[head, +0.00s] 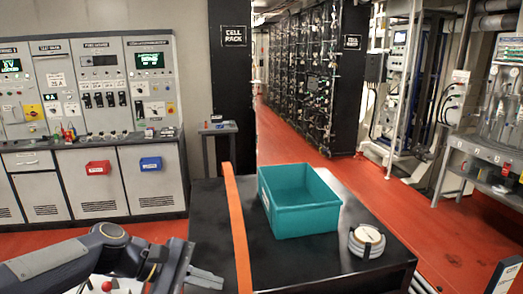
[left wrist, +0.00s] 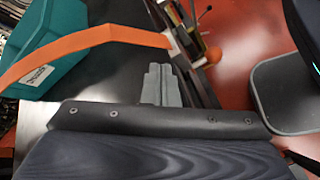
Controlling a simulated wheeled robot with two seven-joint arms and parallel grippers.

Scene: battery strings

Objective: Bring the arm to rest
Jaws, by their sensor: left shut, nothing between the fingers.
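My left arm comes in from the lower left in the head view. In the head view this strip (head: 237,225) runs along the table's left part toward me. My right gripper is not in view.
A teal bin (head: 298,223) stands on the table, with a round white device (head: 367,241) right of it. The bin also shows in the left wrist view (left wrist: 85,55). Control cabinets (head: 95,85) line the left wall. Red floor (head: 285,140) is open behind the table.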

